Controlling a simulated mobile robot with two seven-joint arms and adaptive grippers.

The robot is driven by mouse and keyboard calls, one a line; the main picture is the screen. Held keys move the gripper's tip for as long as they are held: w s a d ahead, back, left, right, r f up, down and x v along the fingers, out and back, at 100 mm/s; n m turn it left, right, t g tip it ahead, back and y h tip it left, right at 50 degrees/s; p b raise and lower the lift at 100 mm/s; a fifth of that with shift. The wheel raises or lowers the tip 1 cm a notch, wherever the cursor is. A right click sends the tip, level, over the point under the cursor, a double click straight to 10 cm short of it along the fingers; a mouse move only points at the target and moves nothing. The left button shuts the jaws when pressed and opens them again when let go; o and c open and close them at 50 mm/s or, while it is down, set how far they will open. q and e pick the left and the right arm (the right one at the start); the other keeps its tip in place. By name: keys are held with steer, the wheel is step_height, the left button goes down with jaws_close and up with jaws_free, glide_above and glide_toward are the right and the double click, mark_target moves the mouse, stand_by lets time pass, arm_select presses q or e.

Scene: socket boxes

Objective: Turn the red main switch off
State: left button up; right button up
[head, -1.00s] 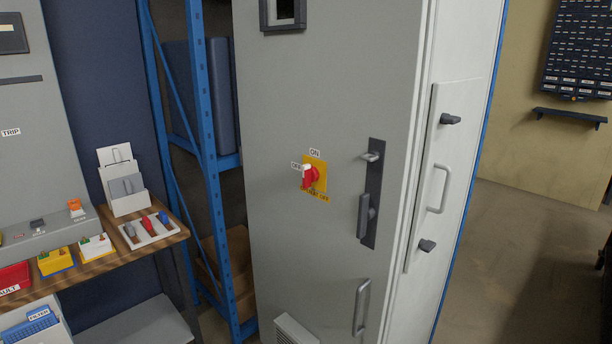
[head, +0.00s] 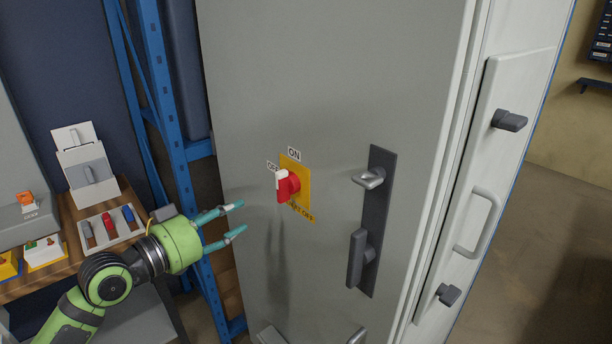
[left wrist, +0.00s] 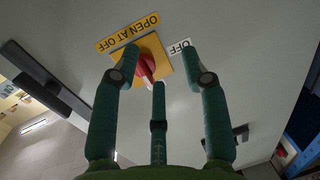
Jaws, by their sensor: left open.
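The red main switch (head: 288,185) is a rotary handle on a yellow plate (head: 304,190) on the grey cabinet door. Labels read ON above it and OFF to its left; the OFF label is partly covered by the handle. The handle's white-marked end points up and left in the head view. My left gripper (head: 241,216) is open and empty, left of and a little below the switch, apart from it. In the left wrist view, the switch (left wrist: 146,66) shows ahead between the spread fingers, partly hidden by them. My right gripper is not in view.
A dark latch plate (head: 378,225) with a handle is right of the switch. Blue shelving (head: 170,120) stands left of the cabinet. A wooden shelf (head: 70,215) with a tray of coloured handles is at left, behind my left arm. The door around the switch is clear.

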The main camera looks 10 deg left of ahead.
mark_target(279, 188)
arm_select(q)
steer(key=d+r+m+h, duration=0.1)
steer(key=d+r, duration=0.1)
steer(key=d+r+m+g+h+p, duration=0.1)
steer(key=d+r, duration=0.2)
steer(key=shift+s+r, duration=0.15)
steer(key=shift+r, duration=0.05)
steer(key=p+x, duration=0.2)
steer(key=x, duration=0.2)
steer(key=shift+w+d, duration=0.25)
steer(key=shift+d, duration=0.05)
steer(key=shift+w+d+f, duration=0.1)
steer(key=shift+w+d, duration=0.1)
steer(key=shift+w, duration=0.05)
steer(key=shift+f, duration=0.1)
jaws_close()
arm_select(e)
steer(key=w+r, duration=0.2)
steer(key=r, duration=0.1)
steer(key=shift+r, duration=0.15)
